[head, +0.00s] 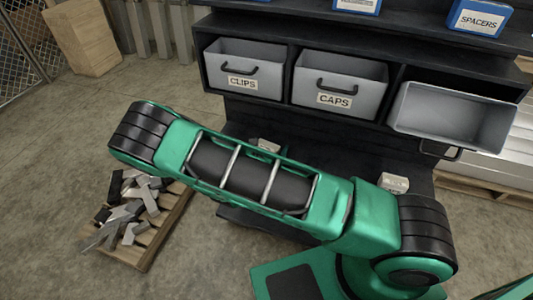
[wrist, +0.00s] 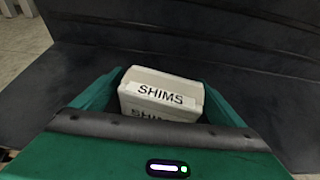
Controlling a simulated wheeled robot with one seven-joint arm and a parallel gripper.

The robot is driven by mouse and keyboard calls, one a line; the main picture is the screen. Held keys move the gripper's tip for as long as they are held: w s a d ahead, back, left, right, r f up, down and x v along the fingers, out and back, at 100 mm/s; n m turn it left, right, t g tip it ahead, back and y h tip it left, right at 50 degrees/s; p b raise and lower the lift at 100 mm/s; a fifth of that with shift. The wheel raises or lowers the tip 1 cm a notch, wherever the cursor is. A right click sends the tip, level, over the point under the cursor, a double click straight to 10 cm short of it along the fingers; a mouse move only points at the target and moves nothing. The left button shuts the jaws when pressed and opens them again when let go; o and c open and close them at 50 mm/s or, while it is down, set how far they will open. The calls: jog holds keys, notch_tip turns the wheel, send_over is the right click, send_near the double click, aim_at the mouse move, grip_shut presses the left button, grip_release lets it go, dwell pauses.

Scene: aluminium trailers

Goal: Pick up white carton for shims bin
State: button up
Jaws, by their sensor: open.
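The white carton (wrist: 163,88), labelled SHIMS on its top and front, stands upright on the dark shelf in the wrist view. My gripper (wrist: 161,80) is open, with one green finger on each side of the carton. I cannot tell whether either finger touches it. In the head view, a white carton (head: 268,146) shows partly behind my arm, and my gripper is mostly hidden there. The open grey bin (head: 450,116) at the right is pulled out and looks empty; its label does not show.
Grey bins marked CLIPS (head: 243,67) and CAPS (head: 338,79) sit left of the open bin. Another white carton (head: 394,183) stands on the lower shelf. Blue boxes, one marked SPACERS (head: 479,18), stand above. A pallet of metal scrap (head: 130,215) lies on the floor at left.

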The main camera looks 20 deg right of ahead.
jog(key=shift+c, duration=0.7)
jog(key=c, duration=0.9)
jog(key=shift+r, duration=0.1)
jog(key=shift+c, duration=0.2)
